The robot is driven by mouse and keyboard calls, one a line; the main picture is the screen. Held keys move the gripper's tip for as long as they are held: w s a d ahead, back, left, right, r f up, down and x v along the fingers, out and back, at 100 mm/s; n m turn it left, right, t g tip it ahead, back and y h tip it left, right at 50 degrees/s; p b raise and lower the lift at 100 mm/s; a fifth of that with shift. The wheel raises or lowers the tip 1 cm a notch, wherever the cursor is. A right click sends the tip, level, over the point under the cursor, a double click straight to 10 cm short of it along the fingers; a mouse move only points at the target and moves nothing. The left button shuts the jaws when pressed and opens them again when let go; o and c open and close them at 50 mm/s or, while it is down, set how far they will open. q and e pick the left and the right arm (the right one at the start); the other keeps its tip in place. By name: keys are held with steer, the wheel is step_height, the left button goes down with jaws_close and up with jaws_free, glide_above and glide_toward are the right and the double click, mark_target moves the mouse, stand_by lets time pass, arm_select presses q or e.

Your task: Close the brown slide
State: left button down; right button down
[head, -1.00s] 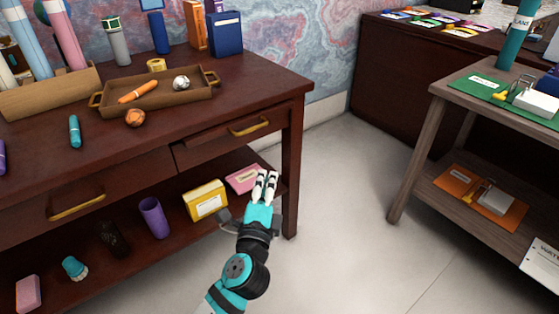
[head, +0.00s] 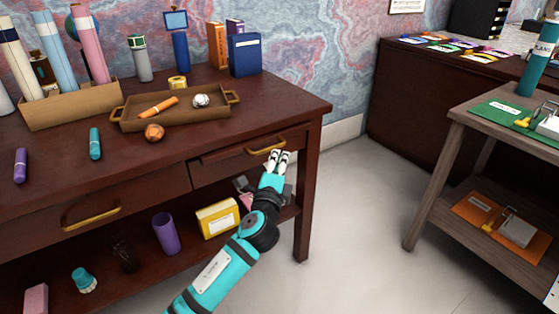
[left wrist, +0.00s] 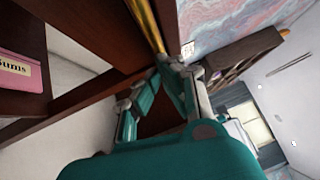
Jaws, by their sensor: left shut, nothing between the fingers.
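The brown slide is a dark brown drawer (head: 225,168) at the right of the desk, with a brass bar handle (head: 266,147). Its front seems to stand out slightly from the desk. My left gripper (head: 279,156) is shut and empty, its fingertips just in front of and below the right part of the handle. In the left wrist view the closed fingers (left wrist: 166,66) point up towards the brass handle (left wrist: 146,24). I cannot tell whether they touch the handle or drawer front. My right gripper is in neither view.
A second drawer with a brass handle (head: 92,216) is at the left. A tray (head: 185,122) stands on the desk top. A yellow box (head: 217,218) and a purple cup (head: 165,233) stand on the lower shelf. The floor to the right (head: 355,215) is clear.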

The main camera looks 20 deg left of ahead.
mark_target(270, 149)
arm_select(q)
steer(key=w+a, duration=0.2)
steer(key=a, duration=0.1)
steer(key=shift+w+a, duration=0.25)
steer(key=shift+w, duration=0.1)
steer(key=shift+w+a, duration=0.15)
steer(key=shift+a, duration=0.05)
